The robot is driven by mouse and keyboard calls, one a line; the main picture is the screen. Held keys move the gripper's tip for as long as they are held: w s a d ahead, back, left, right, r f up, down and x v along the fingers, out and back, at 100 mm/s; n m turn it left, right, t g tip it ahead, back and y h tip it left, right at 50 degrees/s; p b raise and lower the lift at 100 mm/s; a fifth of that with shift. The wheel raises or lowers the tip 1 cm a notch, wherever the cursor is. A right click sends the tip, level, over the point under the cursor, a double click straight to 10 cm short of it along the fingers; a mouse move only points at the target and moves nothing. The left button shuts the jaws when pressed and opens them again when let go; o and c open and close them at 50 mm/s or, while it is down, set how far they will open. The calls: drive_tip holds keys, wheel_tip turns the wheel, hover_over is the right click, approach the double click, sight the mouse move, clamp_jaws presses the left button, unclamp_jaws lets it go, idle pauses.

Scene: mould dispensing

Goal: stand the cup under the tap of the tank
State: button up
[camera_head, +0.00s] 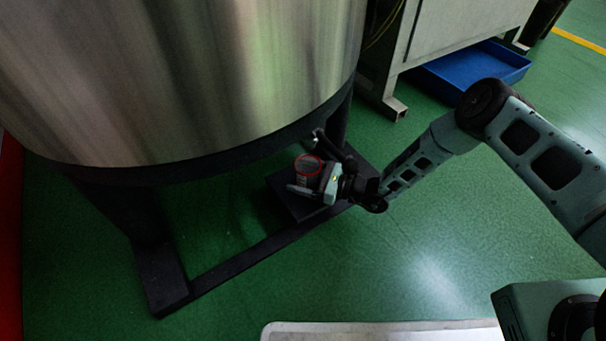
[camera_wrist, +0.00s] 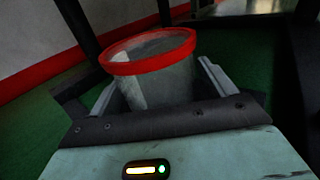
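The cup (camera_head: 307,171) is a clear, greyish cup with a red rim. It is beneath the big steel tank (camera_head: 190,70), over a low black platform (camera_head: 288,200); I cannot tell whether it touches the platform. In the wrist view the cup (camera_wrist: 155,80) looks upright, and its inside looks empty. My gripper (camera_head: 312,188) has one finger on each side of the cup, close against its wall, and looks shut on it. A dark fitting (camera_head: 318,143), seemingly the tap, shows just behind the cup; its outlet is hidden.
Black tank legs (camera_head: 160,270) and a floor bar (camera_head: 255,255) frame the platform. A grey cabinet (camera_head: 455,35) with a blue tray (camera_head: 475,68) under it stands at the upper right. A pale metal surface (camera_head: 380,332) is at the bottom. Green floor is clear between.

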drive_tip(key=shift+r, duration=0.25)
drive_tip(key=p+v, duration=0.6)
drive_tip(key=v, duration=0.5)
drive_tip(key=shift+d, duration=0.15)
drive_tip(key=shift+s+d+f, duration=0.1)
drive_tip(key=shift+d, duration=0.25)
